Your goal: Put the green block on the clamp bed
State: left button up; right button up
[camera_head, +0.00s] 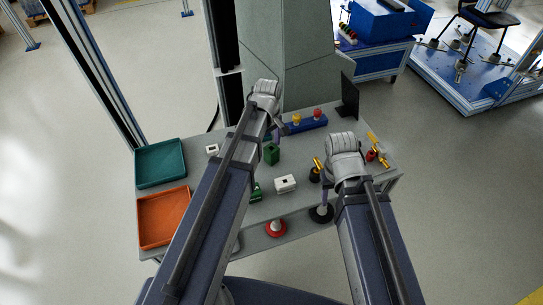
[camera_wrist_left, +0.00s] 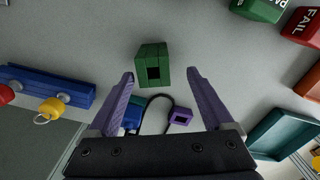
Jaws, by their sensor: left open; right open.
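A green block (camera_head: 271,153) with a dark square opening stands on the grey table; it also shows in the left wrist view (camera_wrist_left: 153,65). My left gripper (camera_wrist_left: 160,75) is open, with its two purple fingers apart and the block in front of the gap, nothing held. In the head view the left wrist hangs just above and left of the block, and its fingertips are mostly hidden. My right gripper (camera_head: 323,190) is open and empty over the table's right part. I cannot tell for sure which fixture is the clamp bed; a white fixture (camera_head: 285,183) stands near the block.
A teal tray (camera_head: 160,163) and an orange tray (camera_head: 163,218) lie at the left. A blue bar with knobs (camera_head: 306,124) stands at the back. A green PASS piece (camera_wrist_left: 258,9) and red FAIL piece (camera_wrist_left: 303,27) lie nearby. A red-based round piece (camera_head: 276,228) is at the front.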

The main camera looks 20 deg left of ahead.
aim_at(272, 155)
pick_arm(q)
jog(key=shift+w+d+f+b, duration=0.1)
jog(key=shift+d+f+b, duration=0.05)
jog(key=shift+f+b, duration=0.75)
jog(key=shift+s+d+f+b, duration=0.1)
jog(key=shift+d+f+b, duration=0.1)
jog(key=shift+f+b, duration=0.6)
jog(key=shift+w+d+f+b, duration=0.1)
jog(key=shift+d+f+b, duration=0.05)
jog(key=shift+f+b, duration=0.75)
grip_shut()
